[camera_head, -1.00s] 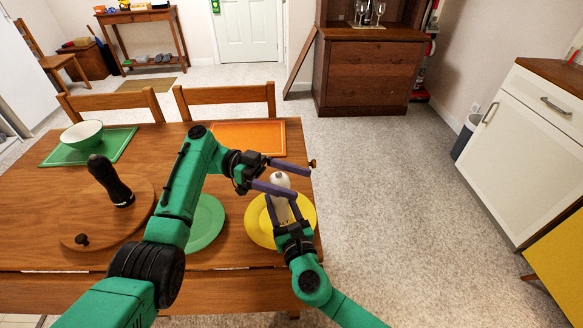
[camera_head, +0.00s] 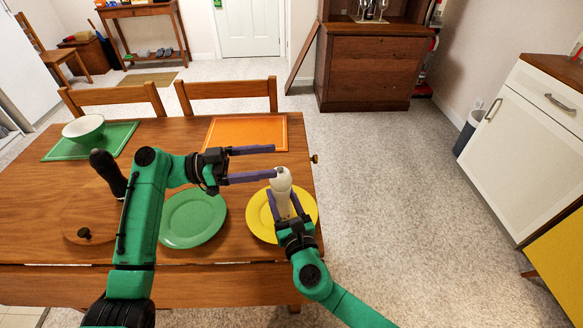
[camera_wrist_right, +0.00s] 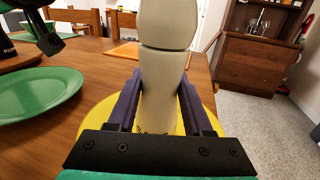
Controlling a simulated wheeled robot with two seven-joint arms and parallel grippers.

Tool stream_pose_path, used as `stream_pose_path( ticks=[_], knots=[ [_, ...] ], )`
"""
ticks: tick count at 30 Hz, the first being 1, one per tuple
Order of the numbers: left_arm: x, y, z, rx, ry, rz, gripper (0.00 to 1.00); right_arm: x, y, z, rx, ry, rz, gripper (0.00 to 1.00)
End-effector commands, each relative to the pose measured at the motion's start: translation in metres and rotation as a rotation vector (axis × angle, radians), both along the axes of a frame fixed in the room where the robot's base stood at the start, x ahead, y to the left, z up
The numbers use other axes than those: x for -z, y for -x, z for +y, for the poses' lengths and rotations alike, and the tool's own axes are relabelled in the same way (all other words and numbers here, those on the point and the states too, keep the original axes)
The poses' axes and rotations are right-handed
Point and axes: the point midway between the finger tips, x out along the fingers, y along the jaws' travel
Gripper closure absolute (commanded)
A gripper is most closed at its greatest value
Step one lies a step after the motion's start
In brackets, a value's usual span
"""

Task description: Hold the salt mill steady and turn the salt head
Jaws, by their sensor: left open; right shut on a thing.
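The white salt mill (camera_head: 282,192) stands upright over the yellow plate in the head view. My right gripper (camera_head: 287,205) is shut on its lower body. In the right wrist view the mill (camera_wrist_right: 160,85) rises between my right gripper's purple fingers (camera_wrist_right: 160,103), with a seam below its rounded salt head (camera_wrist_right: 168,22). The mill's top is cut off there. My left gripper (camera_head: 275,162) is open and empty, with its fingers pointing right. Its nearer finger ends beside the salt head in the head view; I cannot tell whether they touch.
A yellow plate (camera_head: 262,228) and a green plate (camera_head: 180,232) lie on the wooden table (camera_head: 240,250). A dark mill (camera_head: 105,172) stands on a round board at left, partly behind my left arm. An orange placemat (camera_head: 245,132) lies behind my left gripper.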

Motion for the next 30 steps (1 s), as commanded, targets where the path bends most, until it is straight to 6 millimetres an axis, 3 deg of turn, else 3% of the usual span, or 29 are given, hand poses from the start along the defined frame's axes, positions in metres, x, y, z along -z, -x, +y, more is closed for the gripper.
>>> stream_pose_path(
  ticks=[3,6,10,14,17,27,30],
  knots=[
    [0.030,0.013,0.032,-0.209,-0.045,-0.071,0.06,0.002,0.000,0.000,-0.001,0.001,0.004,1.00],
    [0.041,0.031,0.044,-0.322,-0.083,-0.131,0.06,0.002,0.000,0.000,-0.001,0.001,0.004,1.00],
    [0.043,0.050,0.047,-0.394,-0.109,-0.184,0.06,0.002,0.000,0.000,-0.002,0.001,0.004,1.00],
    [0.042,0.055,0.044,-0.415,-0.112,-0.204,0.06,0.002,0.000,0.000,-0.001,0.001,0.004,1.00],
    [0.041,0.049,0.033,-0.414,-0.110,-0.205,0.06,0.002,0.000,0.000,-0.001,0.001,0.004,1.00],
    [0.041,0.013,-0.042,-0.414,-0.108,-0.203,0.06,0.001,0.000,0.000,-0.001,0.001,0.003,1.00],
    [0.041,0.006,-0.055,-0.416,-0.109,-0.202,0.06,0.001,0.000,0.000,0.000,0.001,0.003,1.00]
  ],
)
